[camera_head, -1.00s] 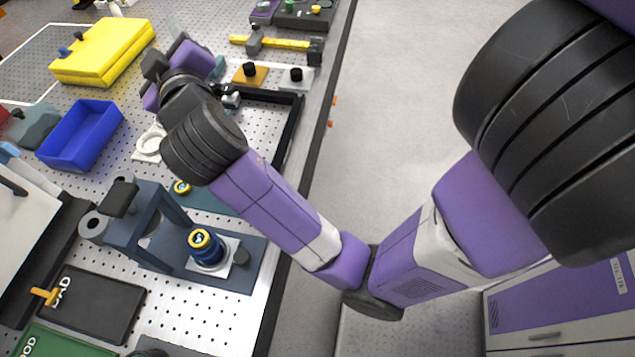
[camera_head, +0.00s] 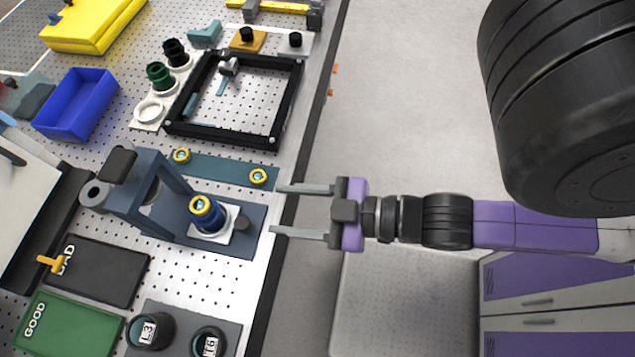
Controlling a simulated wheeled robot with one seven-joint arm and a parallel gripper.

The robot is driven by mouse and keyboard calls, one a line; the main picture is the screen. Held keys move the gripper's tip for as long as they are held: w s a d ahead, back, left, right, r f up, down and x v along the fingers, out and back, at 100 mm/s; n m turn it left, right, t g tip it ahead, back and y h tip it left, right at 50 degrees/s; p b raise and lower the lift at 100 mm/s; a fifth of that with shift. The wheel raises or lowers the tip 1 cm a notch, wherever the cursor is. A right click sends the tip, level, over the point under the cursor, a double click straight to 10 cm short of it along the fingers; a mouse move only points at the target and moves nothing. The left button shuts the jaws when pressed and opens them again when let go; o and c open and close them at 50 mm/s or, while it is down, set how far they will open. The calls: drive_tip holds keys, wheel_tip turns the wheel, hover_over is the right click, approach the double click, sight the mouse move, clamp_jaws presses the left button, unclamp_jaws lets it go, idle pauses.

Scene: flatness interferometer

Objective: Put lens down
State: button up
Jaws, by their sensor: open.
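My gripper (camera_head: 302,211) is open and empty, its two long grey fingers pointing left over the right edge of the table. Its fingertips are just right of the interferometer (camera_head: 133,210), a dark blue stand with an arm over its base. A blue lens (camera_head: 207,222) with a yellow ring stands upright on a white square plate (camera_head: 229,219) on that base. It is apart from my fingers. Dark lens holders labelled L3 (camera_head: 150,331) and one with a partly readable label (camera_head: 208,343) sit at the bottom. Black and green lenses (camera_head: 160,76) stand at the upper left.
A teal plate (camera_head: 218,171) with yellow-ringed pieces lies behind the stand. A black BAD tray (camera_head: 108,277) and green GOOD tray (camera_head: 68,327) lie at lower left. A black frame (camera_head: 290,105), blue bin (camera_head: 76,103) and yellow case (camera_head: 93,33) are farther back.

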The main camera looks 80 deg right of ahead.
drive_tip(key=s+m, duration=0.1)
drive_tip(key=s+a, duration=0.1)
drive_tip(key=s, duration=0.1)
drive_tip(key=s+a+r+m, duration=0.1)
drive_tip(key=s, duration=0.1)
drive_tip(key=shift+s+a+m, duration=0.1)
drive_tip(key=shift+m, duration=0.2)
drive_tip(key=shift+f+b, duration=0.3)
drive_tip(key=shift+b, duration=0.05)
